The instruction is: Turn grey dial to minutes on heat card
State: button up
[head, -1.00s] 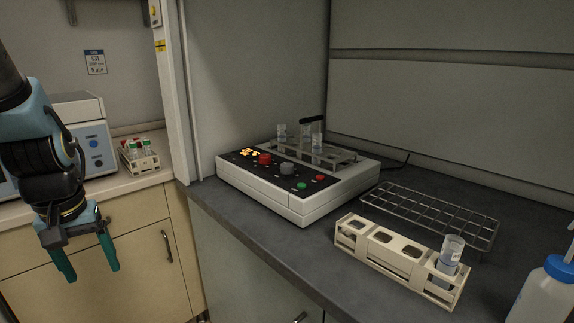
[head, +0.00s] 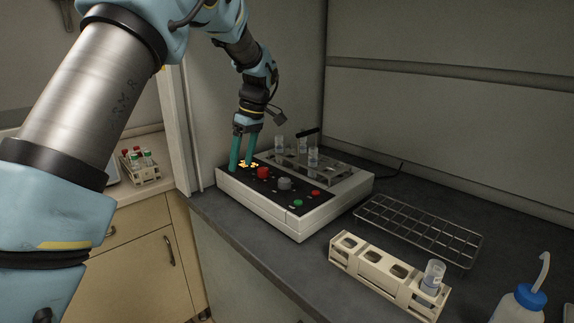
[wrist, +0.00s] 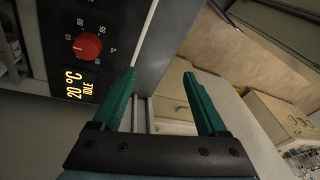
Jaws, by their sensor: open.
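The grey dial (head: 285,183) sits on the black front panel of the white heating device (head: 268,206), right of a red dial (head: 263,172). The red dial also shows in the wrist view (wrist: 87,46), with a temperature scale around it and a lit display (wrist: 78,84) reading 20 °C and IDLE. My gripper (head: 242,168) is open and empty, fingers pointing down by the panel's left end near the display. In the wrist view my gripper (wrist: 165,78) has its fingers wide apart beside the panel's edge. The grey dial is not visible there. The heat card cannot be made out now.
Glass tubes (head: 313,156) stand upright at the back of the device. A beige rack (head: 375,272) with one vial (head: 433,277), a wire rack (head: 420,228) and a wash bottle (head: 522,303) lie to the right. Another rack with capped tubes (head: 140,165) stands on the left counter.

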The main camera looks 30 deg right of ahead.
aim_at(285, 180)
jog(key=s+d+r+n+t+y+p, duration=0.1)
jog(key=s+d+r, duration=0.1)
jog(key=s+d, duration=0.35)
jog(key=s+d+r+n+t+p, duration=0.1)
jog(key=s+d+n, duration=0.1)
jog(key=d, duration=0.7)
jog(key=p+x, duration=0.4)
jog(key=x, duration=0.6)
jog(key=shift+a+f, duration=0.15)
jog(key=shift+f, duration=0.05)
grip_shut()
